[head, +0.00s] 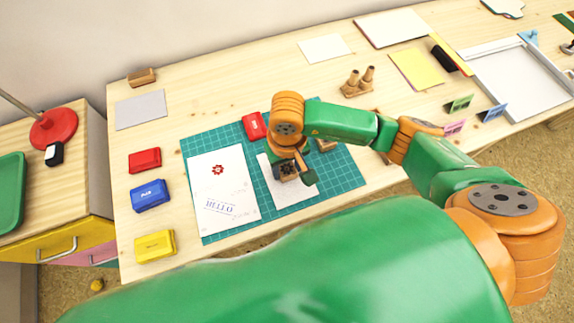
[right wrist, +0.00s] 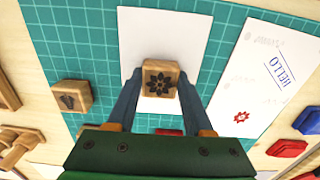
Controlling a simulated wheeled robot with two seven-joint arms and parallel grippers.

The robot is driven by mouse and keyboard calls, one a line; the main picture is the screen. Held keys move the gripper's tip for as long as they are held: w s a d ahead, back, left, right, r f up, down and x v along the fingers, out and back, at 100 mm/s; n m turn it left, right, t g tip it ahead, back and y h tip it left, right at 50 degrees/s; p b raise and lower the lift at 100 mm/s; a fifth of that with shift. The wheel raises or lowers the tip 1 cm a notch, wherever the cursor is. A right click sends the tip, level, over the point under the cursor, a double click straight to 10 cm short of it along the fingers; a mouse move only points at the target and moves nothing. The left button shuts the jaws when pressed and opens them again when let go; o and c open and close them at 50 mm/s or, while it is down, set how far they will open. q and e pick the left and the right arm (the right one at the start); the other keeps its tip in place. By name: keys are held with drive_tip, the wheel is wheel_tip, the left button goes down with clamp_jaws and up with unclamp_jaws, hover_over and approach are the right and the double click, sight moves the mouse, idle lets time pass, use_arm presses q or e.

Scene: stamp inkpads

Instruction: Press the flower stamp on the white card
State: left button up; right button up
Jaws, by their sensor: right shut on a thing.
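The flower stamp (right wrist: 160,80) is a small wooden block with a dark flower on its top face. My right gripper (head: 289,170) is shut on it, with one finger on each side in the right wrist view. The white card (head: 290,194) lies on the green cutting mat (head: 345,178) under the gripper; it also shows in the right wrist view (right wrist: 188,35). The stamp is over the card and hides part of it; I cannot tell whether they touch. The visible part of the card is blank. My left gripper is not in view.
A printed card (head: 222,175) with a red flower and HELLO lies left of the white card. Another wooden stamp (right wrist: 72,96) stands nearby. A red inkpad (head: 254,126) is on the mat; red (head: 145,160), blue (head: 150,195) and yellow (head: 154,246) pads stand left.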

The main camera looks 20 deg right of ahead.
drive_tip(key=shift+s+f+b, duration=0.1)
drive_tip(key=shift+f+b, duration=0.05)
drive_tip(key=shift+b, duration=0.3)
idle(0.9)
idle(0.6)
drive_tip(key=shift+r, duration=0.6)
wheel_tip(320, 180, up, 6)
drive_tip(key=p, duration=0.4)
drive_tip(key=shift+f, duration=0.15)
drive_tip(key=shift+f, duration=0.1)
idle(0.4)
